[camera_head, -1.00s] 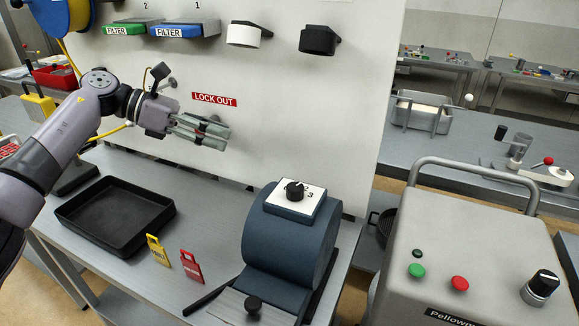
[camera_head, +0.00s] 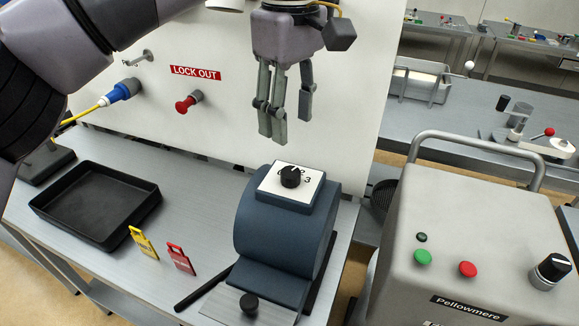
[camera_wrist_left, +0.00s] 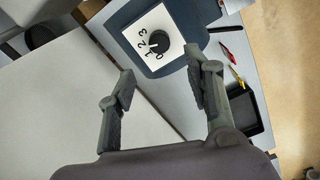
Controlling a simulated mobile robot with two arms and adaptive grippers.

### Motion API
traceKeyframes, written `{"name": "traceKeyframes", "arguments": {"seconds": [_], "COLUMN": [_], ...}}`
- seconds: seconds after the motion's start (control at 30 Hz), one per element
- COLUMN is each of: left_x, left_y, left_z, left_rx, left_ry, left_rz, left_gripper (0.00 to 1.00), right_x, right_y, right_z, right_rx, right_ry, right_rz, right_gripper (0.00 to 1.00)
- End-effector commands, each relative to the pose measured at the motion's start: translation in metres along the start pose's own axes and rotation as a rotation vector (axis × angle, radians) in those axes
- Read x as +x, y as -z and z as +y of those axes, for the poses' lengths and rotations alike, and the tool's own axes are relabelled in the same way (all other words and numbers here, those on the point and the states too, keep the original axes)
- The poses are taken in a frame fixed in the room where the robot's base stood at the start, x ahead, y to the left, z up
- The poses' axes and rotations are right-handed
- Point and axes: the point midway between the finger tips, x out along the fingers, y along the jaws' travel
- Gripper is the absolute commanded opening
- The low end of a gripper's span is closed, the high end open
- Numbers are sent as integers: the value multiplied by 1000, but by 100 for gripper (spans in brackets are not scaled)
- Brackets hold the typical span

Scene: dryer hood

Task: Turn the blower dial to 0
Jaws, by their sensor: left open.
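The blower dial (camera_head: 291,176) is a black round knob on a white numbered plate (camera_head: 272,186) atop the dark blue blower housing (camera_head: 280,235). My left gripper (camera_head: 287,130) is open and empty, pointing down above the dial and apart from it. In the left wrist view the dial (camera_wrist_left: 159,42) shows beyond the fingertips, with digits including 2 and 3 beside it. The left gripper's fingers (camera_wrist_left: 160,85) stand wide apart there. The dial's exact setting is hard to read. My right gripper is not in view.
A white panel (camera_head: 350,90) stands behind the blower, with a red lock-out knob (camera_head: 188,103) and a blue plug (camera_head: 124,90). A black tray (camera_head: 95,205), a yellow tag (camera_head: 143,243) and a red tag (camera_head: 180,259) are to the left. A grey Pellowmere machine (camera_head: 480,220) is at right.

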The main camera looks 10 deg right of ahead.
Motion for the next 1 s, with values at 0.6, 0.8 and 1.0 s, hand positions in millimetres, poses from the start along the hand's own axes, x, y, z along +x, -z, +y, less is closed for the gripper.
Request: {"name": "traceKeyframes", "arguments": {"seconds": [0.6, 0.8, 1.0], "left_x": [100, 103, 103], "left_y": [-1, -1, -1], "left_z": [0, 0, 0], "left_rx": [0, -1, -1], "left_ry": [-1, -2, -2], "left_rz": [-2, -2, -2], "left_gripper": [47, 47, 42], "right_x": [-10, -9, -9], "right_y": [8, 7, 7], "right_z": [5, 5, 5], "right_rx": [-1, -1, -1], "right_ry": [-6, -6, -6], "right_rz": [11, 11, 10], "right_gripper": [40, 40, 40]}}
